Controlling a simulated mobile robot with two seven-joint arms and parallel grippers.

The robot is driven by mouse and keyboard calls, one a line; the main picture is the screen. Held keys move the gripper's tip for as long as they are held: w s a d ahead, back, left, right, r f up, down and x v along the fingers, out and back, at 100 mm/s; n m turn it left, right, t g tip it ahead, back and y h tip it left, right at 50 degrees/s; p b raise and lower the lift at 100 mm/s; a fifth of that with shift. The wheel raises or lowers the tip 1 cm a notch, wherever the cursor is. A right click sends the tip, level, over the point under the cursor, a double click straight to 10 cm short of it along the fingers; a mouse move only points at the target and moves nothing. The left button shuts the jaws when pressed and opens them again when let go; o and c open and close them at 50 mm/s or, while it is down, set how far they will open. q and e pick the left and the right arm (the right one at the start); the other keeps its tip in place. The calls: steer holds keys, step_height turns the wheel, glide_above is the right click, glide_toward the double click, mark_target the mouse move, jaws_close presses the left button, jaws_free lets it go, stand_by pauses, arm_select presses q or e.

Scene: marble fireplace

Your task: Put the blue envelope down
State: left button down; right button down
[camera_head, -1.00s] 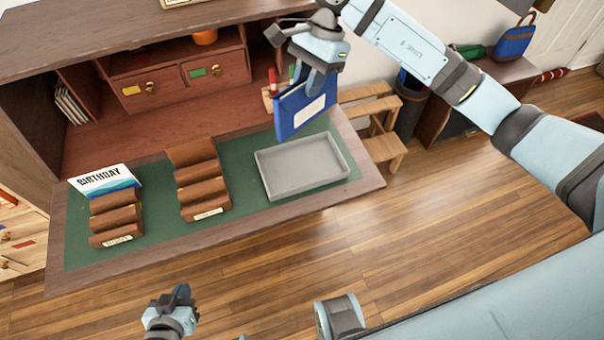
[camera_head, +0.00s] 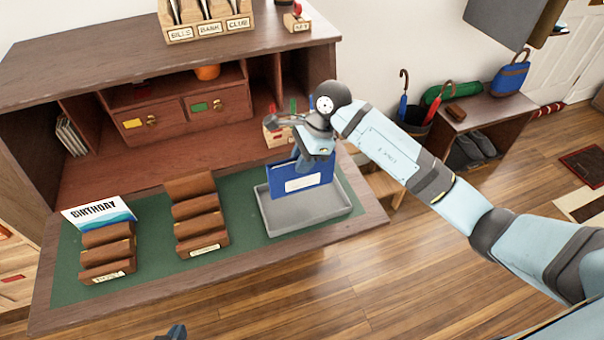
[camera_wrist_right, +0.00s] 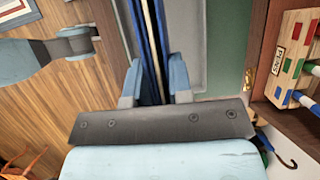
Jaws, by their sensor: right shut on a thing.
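The blue envelope (camera_head: 287,182), with a pale label, stands upright over the grey tray (camera_head: 306,222) in the head view. My right gripper (camera_head: 314,160) is shut on its upper edge. Its lower edge is within the tray's outline; I cannot tell whether it touches the tray floor. In the right wrist view the envelope (camera_wrist_right: 146,38) shows edge-on between the two fingers (camera_wrist_right: 153,82), with the tray (camera_wrist_right: 183,38) beyond. Only the tip of my left gripper (camera_head: 176,332) shows at the bottom edge of the head view, away from the desk, its jaw state unclear.
The tray sits on the green desk mat (camera_head: 150,250). Two brown stepped letter holders (camera_head: 202,222) (camera_head: 108,250) stand to its left, with a birthday card (camera_head: 97,213) behind one. A pen box (camera_head: 276,134) is behind the gripper. A wooden stool (camera_head: 385,188) is right of the desk.

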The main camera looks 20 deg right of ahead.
mark_target(299, 181)
step_height(299, 181, down, 5)
steer(key=shift+f, duration=0.2)
stand_by(0.3)
steer(key=shift+f, duration=0.2)
steer(key=c, duration=1)
jaws_free()
steer(key=shift+r, duration=0.1)
steer(key=shift+r, duration=0.1)
